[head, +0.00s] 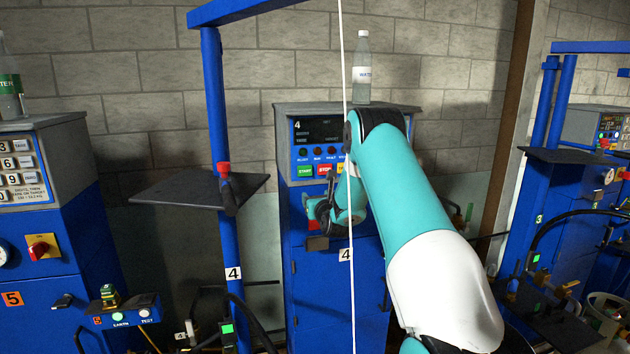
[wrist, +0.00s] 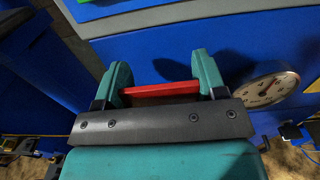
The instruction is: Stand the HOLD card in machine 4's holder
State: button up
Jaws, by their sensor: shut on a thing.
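My gripper (wrist: 163,80) is shut on a red card (wrist: 160,89), seen nearly edge-on between the two teal fingers in the wrist view. Its lettering cannot be read. In the head view my gripper (head: 318,212) is in front of the blue cabinet of machine 4 (head: 310,290), just below the START and STOP buttons. A bit of red shows under the gripper there. A small brown piece (head: 317,243) sits on the cabinet front just below; I cannot tell whether it is the card holder. My arm hides the right part of the machine.
A water bottle (head: 362,70) stands on top of machine 4. A blue post with a dark shelf (head: 190,190) stands to the left. A round gauge (wrist: 266,88) is right of the fingers in the wrist view. Machine 5 (head: 40,270) is at far left.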

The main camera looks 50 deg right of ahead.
jog(key=shift+w+d+r+p, duration=0.2)
jog(key=shift+w+r+p, duration=0.15)
jog(key=shift+r, duration=0.2)
jog(key=shift+f, duration=0.15)
notch_tip(320, 180, down, 6)
jog(key=b, duration=0.5)
jog(key=shift+f, duration=0.15)
dwell(0.4)
jog(key=shift+f+b, duration=0.85)
jog(key=shift+f, duration=0.05)
dwell(0.3)
jog(key=o, duration=1)
jog(key=shift+o, duration=0.2)
jog(key=shift+a, duration=0.1)
